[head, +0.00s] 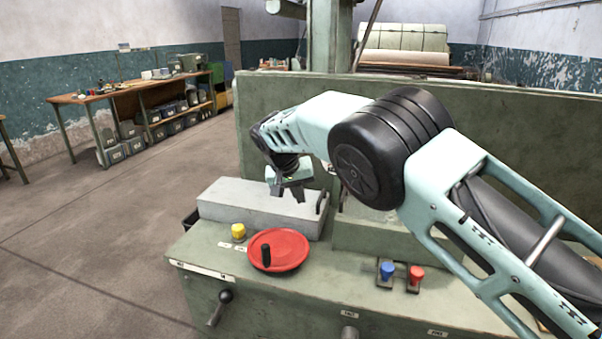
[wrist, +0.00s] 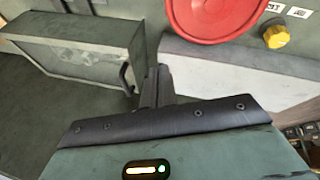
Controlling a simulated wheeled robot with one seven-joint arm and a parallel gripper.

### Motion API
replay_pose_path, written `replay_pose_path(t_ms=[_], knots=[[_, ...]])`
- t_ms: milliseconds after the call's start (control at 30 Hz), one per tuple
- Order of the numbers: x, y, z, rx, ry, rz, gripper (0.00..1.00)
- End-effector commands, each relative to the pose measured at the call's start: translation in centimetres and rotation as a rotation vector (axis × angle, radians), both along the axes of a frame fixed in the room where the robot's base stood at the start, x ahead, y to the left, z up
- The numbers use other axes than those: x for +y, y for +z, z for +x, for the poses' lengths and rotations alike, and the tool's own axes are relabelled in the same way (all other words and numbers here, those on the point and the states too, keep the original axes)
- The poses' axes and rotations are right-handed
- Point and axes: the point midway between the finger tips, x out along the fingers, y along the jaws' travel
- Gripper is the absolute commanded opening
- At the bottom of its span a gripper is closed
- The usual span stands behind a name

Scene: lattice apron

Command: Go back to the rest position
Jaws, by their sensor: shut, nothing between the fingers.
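My gripper (head: 289,193) hangs at the end of my arm, pointing down above the right part of a grey block-like housing on the green machine. Its fingers are dark and together, with nothing between them. In the wrist view my gripper (wrist: 155,85) shows its shut fingers in the middle, over the gap between the pale housing and a green box. My arm stretches from the lower right across the head view, bent at a large black joint, and hides part of the machine.
The machine apron (head: 330,300) carries a red handwheel (head: 283,250), a yellow knob (head: 238,231), a blue button (head: 388,270) and a red button (head: 416,273). A grey housing (head: 240,205) lies below my gripper. A tall green panel (head: 480,120) stands behind. Open floor (head: 100,220) lies left.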

Motion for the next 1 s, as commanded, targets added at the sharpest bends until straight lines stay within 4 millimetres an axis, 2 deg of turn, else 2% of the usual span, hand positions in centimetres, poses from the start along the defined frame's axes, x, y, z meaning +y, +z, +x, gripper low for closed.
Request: replay_pose_path(t_ms=[133,267,467,600,800,900,1000], knots=[[-1.8,2.3,-3.5,0.095,0.029,0.093,0.00],[-2.5,4.3,-8.6,0.182,0.100,0.181,0.00],[-3.3,7.1,-18.4,0.280,0.254,0.283,0.00],[-4.5,8.5,-26.3,0.322,0.382,0.315,0.00],[-7.9,8.7,-37.4,0.355,0.562,0.297,0.00],[-9.9,8.1,-41.6,0.362,0.627,0.270,0.00],[-11.6,7.4,-44.3,0.366,0.672,0.243,0.00]])
